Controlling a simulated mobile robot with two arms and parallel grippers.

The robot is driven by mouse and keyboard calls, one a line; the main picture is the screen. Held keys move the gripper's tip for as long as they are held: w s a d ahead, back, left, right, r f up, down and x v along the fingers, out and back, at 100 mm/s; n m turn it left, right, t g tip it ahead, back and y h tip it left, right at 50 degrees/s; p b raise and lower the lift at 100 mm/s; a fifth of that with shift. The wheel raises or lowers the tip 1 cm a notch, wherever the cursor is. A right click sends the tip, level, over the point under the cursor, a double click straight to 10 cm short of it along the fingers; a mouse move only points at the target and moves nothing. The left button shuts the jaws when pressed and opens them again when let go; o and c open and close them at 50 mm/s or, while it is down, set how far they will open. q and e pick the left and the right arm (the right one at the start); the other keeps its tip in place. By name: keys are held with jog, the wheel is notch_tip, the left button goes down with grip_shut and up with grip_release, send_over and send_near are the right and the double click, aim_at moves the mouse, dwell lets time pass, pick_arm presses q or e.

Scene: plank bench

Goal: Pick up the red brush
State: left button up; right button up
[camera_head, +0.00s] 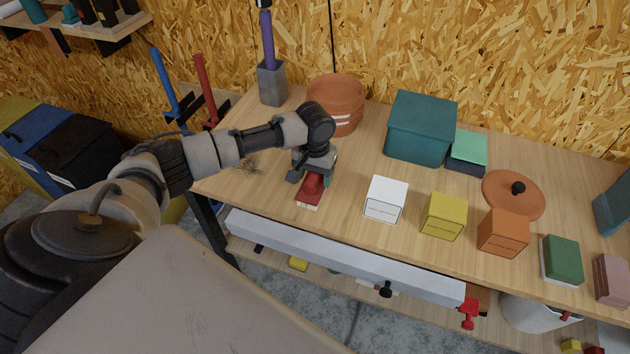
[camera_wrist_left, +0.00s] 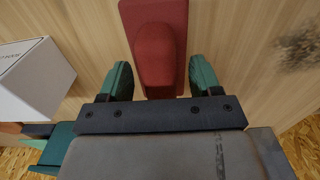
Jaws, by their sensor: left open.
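The red brush (camera_head: 311,188) lies on the bench top near its front left edge, with pale bristles under its front end. My left gripper (camera_head: 313,181) is right above the brush's rear part, pointing down. In the left wrist view the brush (camera_wrist_left: 156,45) has a flat red block and a raised rounded handle. The two green fingers of the left gripper (camera_wrist_left: 160,80) stand open, one on each side of the handle, with small gaps visible. The right gripper is in neither view.
A white box (camera_head: 385,200) stands close to the right of the brush, then a yellow box (camera_head: 444,216) and an orange box (camera_head: 503,233). A terracotta pot (camera_head: 336,103) stands behind my gripper. A dark debris pile (camera_head: 248,164) lies to the left.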

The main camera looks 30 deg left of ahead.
pick_arm(q)
jog(key=shift+f, duration=0.2)
jog(key=c, duration=1.1)
jog(key=shift+o, duration=0.2)
jog(key=shift+r, duration=0.1)
jog(key=shift+w+r, duration=0.1)
jog(key=shift+r, duration=0.5)
notch_tip(320, 180, up, 3)
jog(key=shift+f, duration=0.1)
jog(key=w+d+r+b, duration=0.2)
jog(key=w+d+r, duration=0.5)
jog(key=d, duration=0.2)
jog(key=shift+w, duration=0.2)
